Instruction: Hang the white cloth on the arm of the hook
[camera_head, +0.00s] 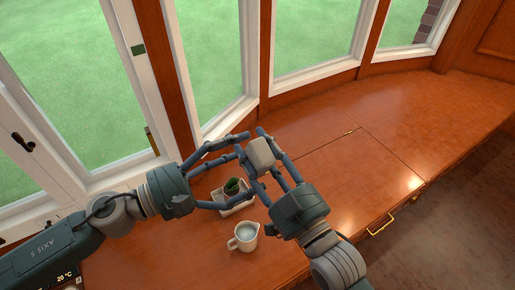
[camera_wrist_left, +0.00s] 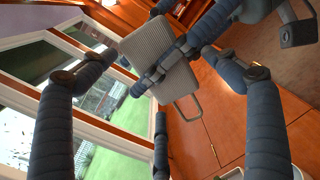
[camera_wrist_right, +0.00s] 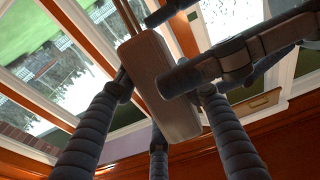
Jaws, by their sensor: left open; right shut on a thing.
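In the right wrist view the cloth (camera_wrist_right: 165,90) lies between the fingers. My left gripper (camera_head: 240,165) is open, with its fingers spread around the near side of the cloth and close to the right gripper's fingers. In the left wrist view the cloth (camera_wrist_left: 150,52) shows ribbed, with a right gripper finger across it. I cannot tell whether the left fingers touch it. I cannot make out the hook.
A white dish with a small green plant (camera_head: 232,186) stands on the counter (camera_head: 330,170) below the grippers. Windows line the left and back. The counter's right part is clear; a brass handle (camera_head: 380,224) is on its front.

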